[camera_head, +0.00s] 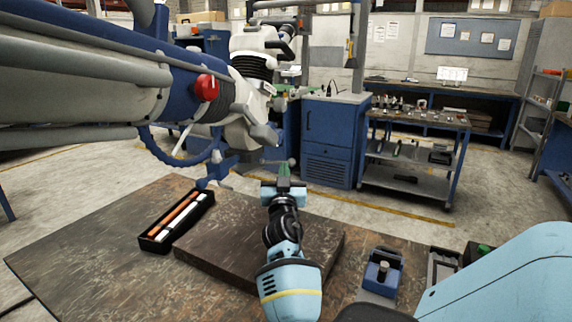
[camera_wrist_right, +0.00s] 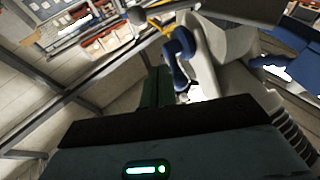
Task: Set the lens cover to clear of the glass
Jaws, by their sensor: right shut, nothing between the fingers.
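The microscope head (camera_head: 240,105), white and grey on a thick blue arm, hangs from the upper left in the head view. A small grey lever-like part (camera_head: 264,134) juts from its lower right side; I cannot tell if this is the lens cover. My right gripper (camera_head: 284,169) is shut and empty, pointing up just below and right of that part, with a visible gap in the picture. In the right wrist view, its dark green fingers (camera_wrist_right: 156,88) are together beside a curved blue part (camera_wrist_right: 180,52) on the white head (camera_wrist_right: 218,50). The glass cannot be made out. My left gripper is out of view.
A brown board (camera_head: 230,255) lies on the worktable (camera_head: 95,235), beside a black tray (camera_head: 148,240) with orange and white sticks. A small blue device (camera_head: 382,272) is at the right. A red knob (camera_head: 206,88) protrudes from the microscope's arm. A blue cabinet (camera_head: 330,140) stands behind.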

